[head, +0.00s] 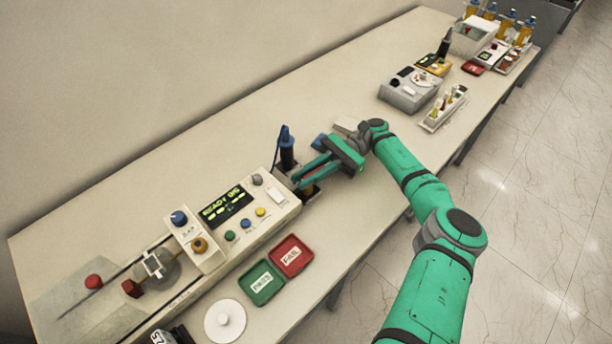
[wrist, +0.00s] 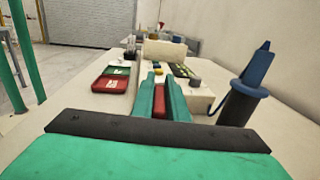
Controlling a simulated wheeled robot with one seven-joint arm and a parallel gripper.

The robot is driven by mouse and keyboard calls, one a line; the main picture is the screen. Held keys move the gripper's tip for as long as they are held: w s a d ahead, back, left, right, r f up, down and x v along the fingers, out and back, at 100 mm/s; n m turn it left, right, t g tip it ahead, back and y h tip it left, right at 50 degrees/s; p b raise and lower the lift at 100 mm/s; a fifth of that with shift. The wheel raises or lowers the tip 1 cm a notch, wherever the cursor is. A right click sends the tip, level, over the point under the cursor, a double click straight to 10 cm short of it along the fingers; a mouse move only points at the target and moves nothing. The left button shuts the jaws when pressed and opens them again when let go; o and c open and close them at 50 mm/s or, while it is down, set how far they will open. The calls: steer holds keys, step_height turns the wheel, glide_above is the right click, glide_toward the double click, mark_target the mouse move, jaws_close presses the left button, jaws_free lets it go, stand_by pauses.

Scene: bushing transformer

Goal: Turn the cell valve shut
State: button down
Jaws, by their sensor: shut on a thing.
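My gripper (head: 299,178) reaches down to the right end of the cream instrument, its green fingers close together. In the wrist view my gripper (wrist: 157,78) is shut on a narrow red piece (wrist: 158,104), seen between the fingers. This looks like the handle of the cell valve, but the fingers hide most of it, and I cannot tell how far it is turned. A dark block (head: 309,192) sits just below the fingers in the head view.
The cream instrument (head: 240,222) has a lit display and several knobs. A blue-topped dark cylinder (head: 287,153) stands close behind the fingers; it also shows in the wrist view (wrist: 242,103). Red (head: 291,255) and green (head: 261,283) trays lie in front.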

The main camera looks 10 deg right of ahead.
steer(key=shift+s+f, duration=0.1)
steer(key=shift+f, duration=0.1)
steer(key=c, duration=1.8)
jaws_free()
steer(key=shift+o, duration=0.2)
steer(key=shift+r, duration=0.1)
steer(key=shift+r, duration=0.25)
steer(key=r, duration=0.3)
steer(key=shift+s+r, duration=0.15)
steer(key=shift+s, duration=0.1)
steer(key=s+a+r, duration=0.2)
steer(key=s+r, duration=0.7)
steer(key=s, duration=0.4)
steer(key=shift+s, duration=0.15)
steer(key=shift+a+r, duration=0.1)
